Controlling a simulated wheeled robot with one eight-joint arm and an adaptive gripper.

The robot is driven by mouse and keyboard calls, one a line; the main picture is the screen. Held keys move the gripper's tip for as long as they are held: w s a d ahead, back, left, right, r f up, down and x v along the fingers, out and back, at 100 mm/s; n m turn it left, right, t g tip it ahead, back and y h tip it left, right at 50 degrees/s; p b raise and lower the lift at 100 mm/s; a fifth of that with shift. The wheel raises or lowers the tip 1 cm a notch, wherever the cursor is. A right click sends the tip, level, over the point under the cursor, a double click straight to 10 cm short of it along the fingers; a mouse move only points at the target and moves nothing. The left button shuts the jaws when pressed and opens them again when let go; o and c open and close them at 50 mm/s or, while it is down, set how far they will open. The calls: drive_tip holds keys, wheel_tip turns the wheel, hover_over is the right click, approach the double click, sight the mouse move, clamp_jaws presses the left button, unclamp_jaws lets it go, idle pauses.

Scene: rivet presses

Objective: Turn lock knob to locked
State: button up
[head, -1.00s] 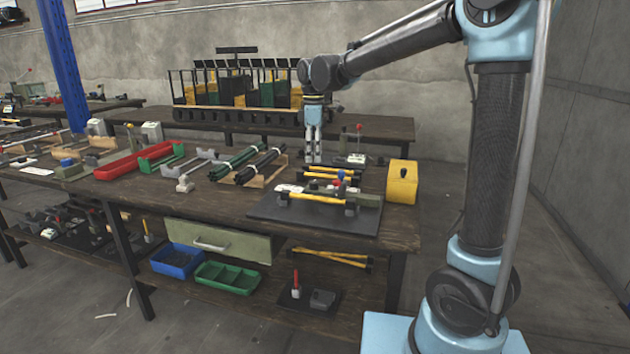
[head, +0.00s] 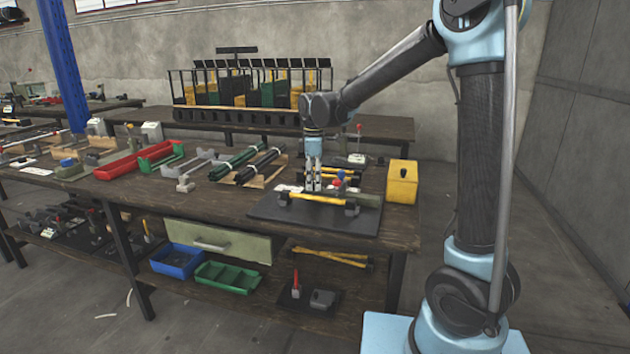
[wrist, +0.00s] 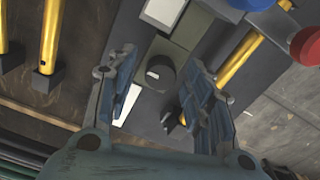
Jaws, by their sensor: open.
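A dark round knob (wrist: 160,73) with a small white mark on top, which looks like the lock knob, sits on a grey-green block in the wrist view. My gripper (wrist: 162,62) is open, with one finger on each side of the knob in that picture. I cannot tell whether either finger touches it. In the head view my gripper (head: 314,186) points down over the press on the dark base plate (head: 290,214). It hides the knob there. A red ball (head: 337,183) and a blue ball (head: 340,174) stand just right of my gripper.
A yellow bar (head: 315,199) lies across the front of the fixture. A yellow box (head: 402,182) stands at the bench's right end. Black rods (head: 260,165) and a red tray (head: 130,163) lie to the left.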

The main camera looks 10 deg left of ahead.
drive_tip(key=c, duration=1)
drive_tip(key=shift+c, duration=0.2)
drive_tip(key=shift+m, duration=0.4)
drive_tip(key=m, duration=0.3)
drive_tip(key=shift+m, duration=0.4)
drive_tip(key=m, duration=0.4)
drive_tip(key=shift+w+m, duration=0.1)
drive_tip(key=shift+m, duration=0.2)
drive_tip(key=m, duration=0.8)
drive_tip(key=shift+m, duration=0.3)
drive_tip(key=o, duration=1)
